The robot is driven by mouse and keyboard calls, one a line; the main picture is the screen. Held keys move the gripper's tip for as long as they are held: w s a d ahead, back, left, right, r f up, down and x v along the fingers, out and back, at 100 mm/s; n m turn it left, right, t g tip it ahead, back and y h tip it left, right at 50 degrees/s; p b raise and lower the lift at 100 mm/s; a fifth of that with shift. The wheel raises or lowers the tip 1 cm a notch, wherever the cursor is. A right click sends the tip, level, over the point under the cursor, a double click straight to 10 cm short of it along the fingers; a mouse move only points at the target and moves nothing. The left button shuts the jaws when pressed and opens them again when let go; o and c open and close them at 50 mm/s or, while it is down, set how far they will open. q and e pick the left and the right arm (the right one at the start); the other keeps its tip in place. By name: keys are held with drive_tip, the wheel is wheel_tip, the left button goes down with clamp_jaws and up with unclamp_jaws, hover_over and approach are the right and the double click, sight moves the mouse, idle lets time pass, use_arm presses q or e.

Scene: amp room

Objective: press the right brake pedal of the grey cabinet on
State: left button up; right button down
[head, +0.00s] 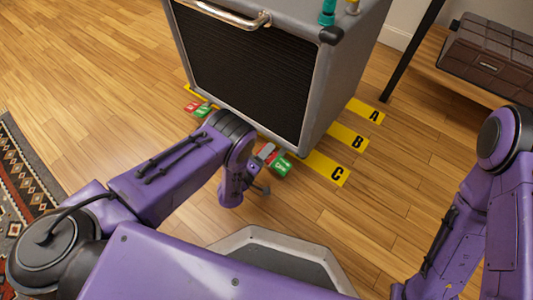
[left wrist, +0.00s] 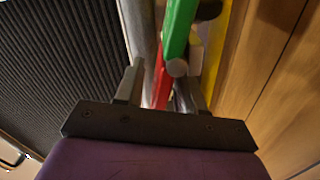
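The grey cabinet (head: 318,95) stands on the wood floor, with a black grille (head: 250,75) on its front. At its lower right front corner is a pedal with a red part (head: 267,152) and a green part (head: 282,166); its lettering is too small to read. My left gripper (head: 264,172) is low beside this pedal, partly hidden by my own wrist. In the left wrist view its two fingers (left wrist: 160,85) stand apart, with the red part (left wrist: 160,84) between them and the green part (left wrist: 179,30) beyond. Contact cannot be told. My right gripper is out of view.
Another red and green pedal (head: 203,110) is at the cabinet's lower left. Yellow floor labels A (head: 366,109), B (head: 347,137) and C (head: 327,168) lie along its right side. A brown case (head: 490,58) sits on a shelf at right. Floor in front is clear.

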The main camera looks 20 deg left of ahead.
use_arm(q)
clamp_jaws()
drive_tip(key=shift+a, duration=0.1)
drive_tip(key=shift+a+f+n, duration=0.1)
drive_tip(key=shift+f+n, duration=0.1)
drive_tip(key=shift+n, duration=0.45)
drive_tip(key=shift+f+n, duration=0.2)
drive_tip(key=shift+n, duration=0.45)
drive_tip(key=shift+f+n, duration=0.3)
drive_tip(key=shift+n, duration=0.55)
drive_tip(key=shift+f+n, duration=0.3)
drive_tip(key=shift+n, duration=0.55)
unclamp_jaws()
